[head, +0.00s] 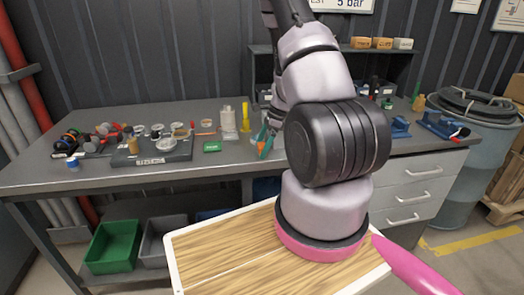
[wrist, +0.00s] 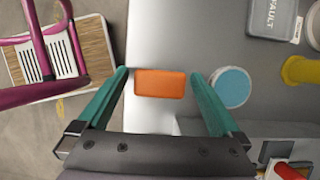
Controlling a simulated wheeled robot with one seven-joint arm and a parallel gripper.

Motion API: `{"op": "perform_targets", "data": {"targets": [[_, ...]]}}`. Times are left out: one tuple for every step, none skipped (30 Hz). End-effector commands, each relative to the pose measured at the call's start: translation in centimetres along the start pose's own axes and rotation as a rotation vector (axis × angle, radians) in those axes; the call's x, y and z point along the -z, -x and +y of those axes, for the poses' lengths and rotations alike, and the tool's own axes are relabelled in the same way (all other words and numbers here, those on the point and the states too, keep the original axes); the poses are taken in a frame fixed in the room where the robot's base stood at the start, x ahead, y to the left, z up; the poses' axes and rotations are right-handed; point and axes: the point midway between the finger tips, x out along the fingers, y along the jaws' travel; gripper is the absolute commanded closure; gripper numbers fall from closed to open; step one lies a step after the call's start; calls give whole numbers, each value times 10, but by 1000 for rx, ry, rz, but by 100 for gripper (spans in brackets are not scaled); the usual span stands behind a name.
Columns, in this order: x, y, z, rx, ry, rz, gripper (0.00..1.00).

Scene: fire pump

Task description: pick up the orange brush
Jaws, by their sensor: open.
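In the wrist view an orange rectangular block (wrist: 160,83), seemingly the orange brush, shows between the teal fingers of my gripper (wrist: 159,75). Gaps show on both sides of it, so the fingers look apart from it. No bristles can be made out, and its height relative to the fingertips is unclear. In the head view my gripper (head: 265,142) is low over the front part of the grey workbench (head: 110,178), partly hidden by my arm. A small orange patch shows by the fingers there, too small to identify surely.
A light blue disc (wrist: 230,87) lies just right of the right finger, with a yellow object (wrist: 301,70) beyond. Blue tools (head: 440,128) lie right.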

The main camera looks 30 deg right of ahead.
Motion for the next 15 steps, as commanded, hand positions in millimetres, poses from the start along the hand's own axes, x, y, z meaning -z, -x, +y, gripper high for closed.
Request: {"op": "perform_targets", "data": {"targets": [[0, -1, 0, 0, 1, 0, 0], [0, -1, 0, 0, 1, 0, 0], [0, -1, 0, 1, 1, 0, 0], [0, -1, 0, 1, 1, 0, 0], [0, -1, 0, 1, 1, 0, 0], [0, 0, 0, 1, 1, 0, 0], [0, 0, 0, 1, 1, 0, 12], [0, 0, 0, 1, 1, 0, 23], [0, 0, 0, 1, 1, 0, 38], [0, 0, 0, 1, 1, 0, 50], [0, 0, 0, 1, 1, 0, 61], [0, 0, 0, 1, 1, 0, 76], [0, 0, 0, 1, 1, 0, 81], [0, 0, 0, 1, 0, 0, 81], [0, 0, 0, 1, 0, 0, 81]]}}
